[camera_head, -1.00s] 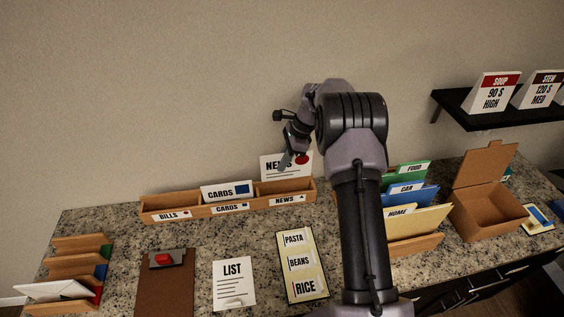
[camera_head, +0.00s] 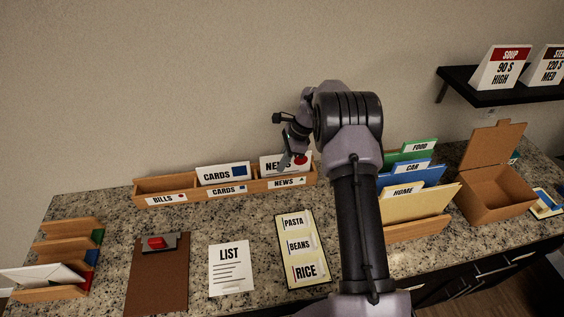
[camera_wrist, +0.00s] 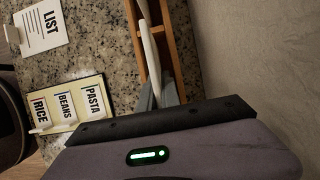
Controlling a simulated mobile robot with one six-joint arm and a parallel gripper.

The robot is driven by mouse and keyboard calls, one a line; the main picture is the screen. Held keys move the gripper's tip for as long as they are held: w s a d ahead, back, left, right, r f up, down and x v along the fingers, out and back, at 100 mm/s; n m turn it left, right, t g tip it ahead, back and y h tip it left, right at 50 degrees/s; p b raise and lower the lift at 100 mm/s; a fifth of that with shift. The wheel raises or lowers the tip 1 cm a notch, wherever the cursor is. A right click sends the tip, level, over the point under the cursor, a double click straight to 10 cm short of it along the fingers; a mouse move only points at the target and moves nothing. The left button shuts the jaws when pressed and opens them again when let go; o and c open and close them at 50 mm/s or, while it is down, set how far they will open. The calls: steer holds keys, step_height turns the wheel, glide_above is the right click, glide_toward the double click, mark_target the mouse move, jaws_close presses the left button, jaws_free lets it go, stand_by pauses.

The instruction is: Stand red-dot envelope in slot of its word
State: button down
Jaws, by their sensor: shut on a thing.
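The white envelope (camera_head: 270,167) with a red dot and a word that starts with "NE", partly covered by my gripper, stands upright at the NEWS slot of the wooden sorter (camera_head: 172,184). Its lower part is hidden behind the front wall labelled NEWS (camera_head: 287,182). My gripper (camera_head: 286,161) is shut on its top edge. In the wrist view my fingers (camera_wrist: 160,96) close on the white envelope, seen edge-on (camera_wrist: 151,52), over the sorter. How deep the envelope sits is hidden. The CARDS envelope (camera_head: 222,174) with a blue mark stands in the middle slot. The BILLS slot looks empty.
In front lie a clipboard (camera_head: 157,275), a LIST sheet (camera_head: 231,270) and a PASTA, BEANS, RICE board (camera_head: 303,250). Folders (camera_head: 418,202) and an open box (camera_head: 492,195) stand right. A letter rack (camera_head: 66,240) stands left. The wall is close behind.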

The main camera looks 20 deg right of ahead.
steer(key=c, duration=1.5)
jaws_free()
steer(key=shift+r, duration=0.1)
step_height(320, 180, up, 7)
steer(key=p, duration=0.4)
steer(key=shift+p, duration=0.4)
